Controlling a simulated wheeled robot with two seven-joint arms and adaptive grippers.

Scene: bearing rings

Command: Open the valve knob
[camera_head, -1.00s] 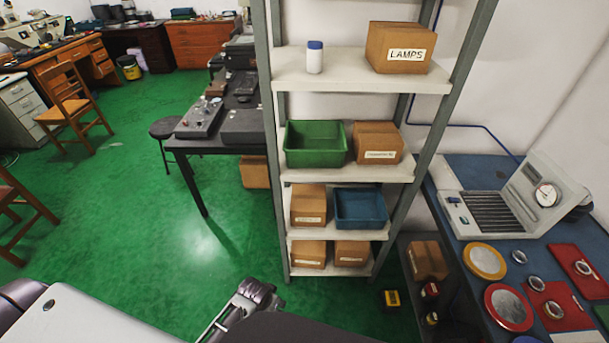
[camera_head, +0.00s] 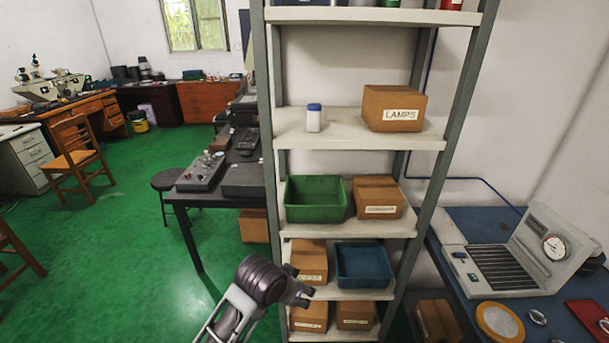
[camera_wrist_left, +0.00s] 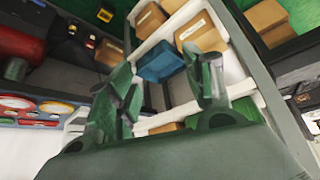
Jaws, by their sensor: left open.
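I cannot make out a valve knob in either view. My left gripper (camera_head: 299,292) is at the lower middle of the head view, in front of the shelf's lower boxes. In the left wrist view its two fingers (camera_wrist_left: 168,92) are spread apart with nothing between them. Beyond them are a blue bin (camera_wrist_left: 160,62) and cardboard boxes on the shelf. My right gripper is in neither view.
The metal shelf unit (camera_head: 350,227) stands ahead, with a green bin (camera_head: 316,199) and a LAMPS box (camera_head: 394,108). A blue-topped bench (camera_head: 480,221) is at right, with a gauge case (camera_head: 548,243). Green floor (camera_head: 110,240) is open at left.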

